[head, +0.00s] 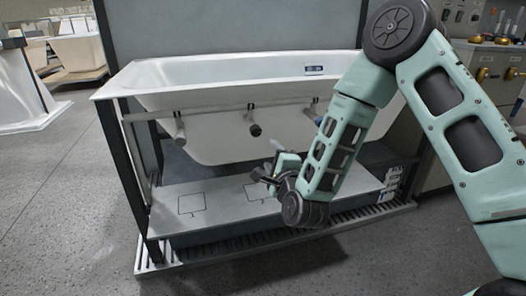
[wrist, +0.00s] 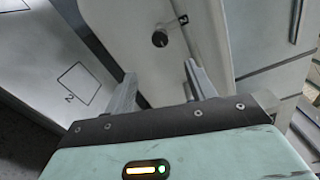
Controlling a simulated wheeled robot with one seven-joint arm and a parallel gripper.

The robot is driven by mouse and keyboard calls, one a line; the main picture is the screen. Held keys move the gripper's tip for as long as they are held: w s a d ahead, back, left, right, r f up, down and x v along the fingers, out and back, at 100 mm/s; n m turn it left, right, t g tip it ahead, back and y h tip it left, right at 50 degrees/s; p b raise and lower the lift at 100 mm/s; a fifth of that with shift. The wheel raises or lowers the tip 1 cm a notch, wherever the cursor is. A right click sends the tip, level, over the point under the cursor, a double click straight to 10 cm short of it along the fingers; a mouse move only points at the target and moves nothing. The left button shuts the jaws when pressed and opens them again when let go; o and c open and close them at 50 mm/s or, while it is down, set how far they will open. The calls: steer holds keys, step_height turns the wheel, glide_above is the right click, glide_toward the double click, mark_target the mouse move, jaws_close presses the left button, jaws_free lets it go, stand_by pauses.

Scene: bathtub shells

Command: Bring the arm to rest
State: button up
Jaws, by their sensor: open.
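My arm reaches in from the right in the head view, bent down at the elbow. My gripper (head: 268,176) is low in front of the tub, above the pale shelf. In the wrist view my gripper (wrist: 160,76) shows two grey fingers standing apart with nothing between them. The white bathtub shell (head: 230,85) sits in a dark frame behind my gripper. My forearm hides part of the tub's right side.
Several short rods (head: 253,128) hang on a rail along the tub's front. The pale shelf (head: 225,208) below bears outlined squares. A dark knob (wrist: 160,39) shows beyond my fingers. Fittings (head: 490,72) stand at the right. The floor (head: 60,200) at the left is clear.

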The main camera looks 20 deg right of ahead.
steer(key=s+a+n+g+y, duration=0.5)
steer(key=s+a+n+g, duration=0.5)
steer(key=a+n, duration=0.35)
steer(key=s+d+r+n+g+h, duration=0.3)
steer(key=s+n, duration=0.4)
steer(key=s, duration=0.6)
steer(key=s+d+n+g+h, duration=0.1)
steer(key=s+d+n+g, duration=0.3)
steer(key=s+n, duration=0.6)
steer(key=s+r+m+g+p, duration=0.1)
steer(key=s+r+m+p, duration=0.1)
steer(key=r+p, duration=3.3)
steer(key=shift+s+r, duration=0.4)
steer(key=shift+s, duration=0.15)
